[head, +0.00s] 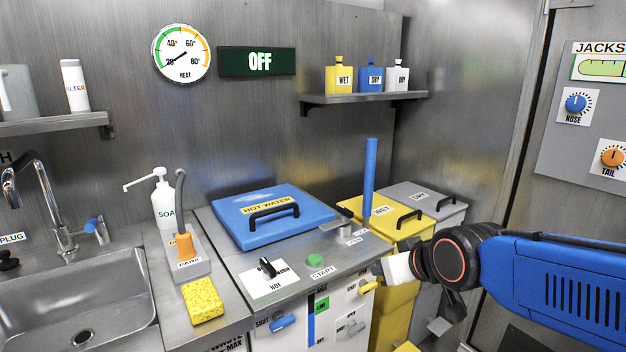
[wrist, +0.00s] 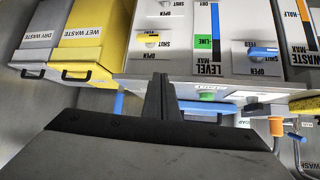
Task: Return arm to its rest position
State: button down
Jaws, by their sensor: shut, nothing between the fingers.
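My arm (head: 570,285) reaches in from the right edge of the head view, its blue link roughly level and its black joint in front of the waste bins. In the wrist view my gripper (wrist: 160,82) shows as two dark fingers pressed together, with nothing between them. The fingers point toward the front of the grey and white control panel and appear clear of it. In the head view the fingers cannot be made out clearly.
The yellow wet bin (head: 398,215) and grey dry bin (head: 425,197) stand behind my arm. A sink (head: 75,295) is at left.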

jog(key=s+d+f+m+g+h, duration=0.1)
jog(key=s+d+f+m+g, duration=0.1)
jog(key=s+d, duration=0.5)
jog(key=s+d+f+m+g+h, duration=0.2)
jog(key=s+d+f, duration=0.2)
jog(key=s+d, duration=0.3)
jog(key=s, duration=0.3)
jog(key=shift+s+d+f+g+h, duration=0.15)
jog(key=shift+s+f+g+h, duration=0.1)
jog(key=shift+f+g+h, duration=0.1)
